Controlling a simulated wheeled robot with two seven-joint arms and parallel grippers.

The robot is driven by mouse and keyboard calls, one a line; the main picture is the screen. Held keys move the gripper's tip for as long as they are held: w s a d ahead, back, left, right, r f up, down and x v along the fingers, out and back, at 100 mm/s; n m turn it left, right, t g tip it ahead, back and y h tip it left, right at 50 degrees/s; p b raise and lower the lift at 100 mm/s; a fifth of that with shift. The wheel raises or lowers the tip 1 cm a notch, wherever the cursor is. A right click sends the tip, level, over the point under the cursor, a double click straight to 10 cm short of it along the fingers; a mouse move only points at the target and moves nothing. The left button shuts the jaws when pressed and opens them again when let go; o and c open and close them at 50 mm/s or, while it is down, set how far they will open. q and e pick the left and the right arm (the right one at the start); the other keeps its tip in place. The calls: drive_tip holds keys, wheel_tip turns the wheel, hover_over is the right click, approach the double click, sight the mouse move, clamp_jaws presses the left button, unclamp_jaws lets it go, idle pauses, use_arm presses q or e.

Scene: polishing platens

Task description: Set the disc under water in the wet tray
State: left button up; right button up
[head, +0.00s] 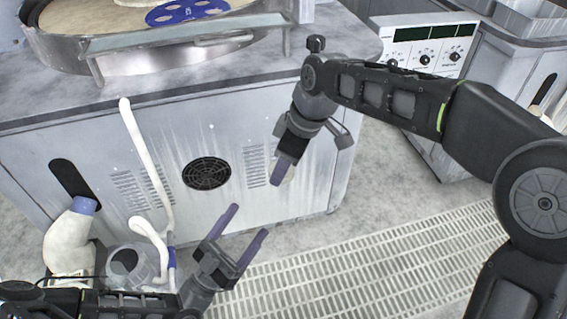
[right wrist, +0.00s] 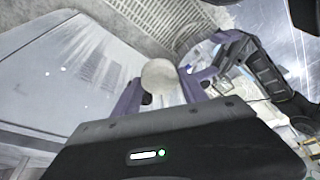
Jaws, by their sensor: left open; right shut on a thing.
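My right gripper (head: 278,178) hangs in front of the cabinet, its purple fingers pointing down. In the right wrist view it is shut on a pale, round disc (right wrist: 160,76), held between the fingertips. Only a thin pale edge of the disc (head: 289,173) shows in the head view; the fingers hide the rest. My left gripper (head: 249,221) is open and empty, low in the head view, above the floor in front of the cabinet. I cannot pick out the wet tray or any water for certain in either view.
A grey cabinet (head: 230,130) carries a round polishing platen (head: 120,40) with a blue perforated carrier (head: 187,11). A floor grating (head: 370,268) lies in front. A control panel (head: 425,50) and a metal basin (head: 525,15) are at upper right.

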use_arm(q)
drive_tip(key=s+d+r+m+g+h, duration=0.2)
drive_tip(key=d+m+g+h, duration=0.35)
drive_tip(key=d, duration=0.35)
drive_tip(key=d+f+n+g+y, duration=0.3)
drive_tip(key=d+f+g+y, duration=0.3)
drive_tip(key=d+f, duration=0.3)
drive_tip(key=s+a+f+n+g+y, duration=0.1)
drive_tip(key=a+f+n+y, duration=0.2)
drive_tip(key=f, duration=0.4)
drive_tip(key=s+a+f+n+g+y, duration=0.1)
drive_tip(key=a+f+n+g+y, duration=0.15)
drive_tip(key=f+y, duration=0.35)
drive_tip(key=s+a+f+n+g+y, duration=0.2)
drive_tip(key=s+a+f+n+g, duration=0.1)
drive_tip(key=s+a+f+n, duration=0.3)
drive_tip(key=s+a, duration=0.2)
drive_tip(key=shift+s+f+n, duration=0.3)
drive_tip(key=shift+s+n, duration=0.05)
drive_tip(key=shift+n, duration=0.05)
drive_tip(key=shift+a, duration=0.1)
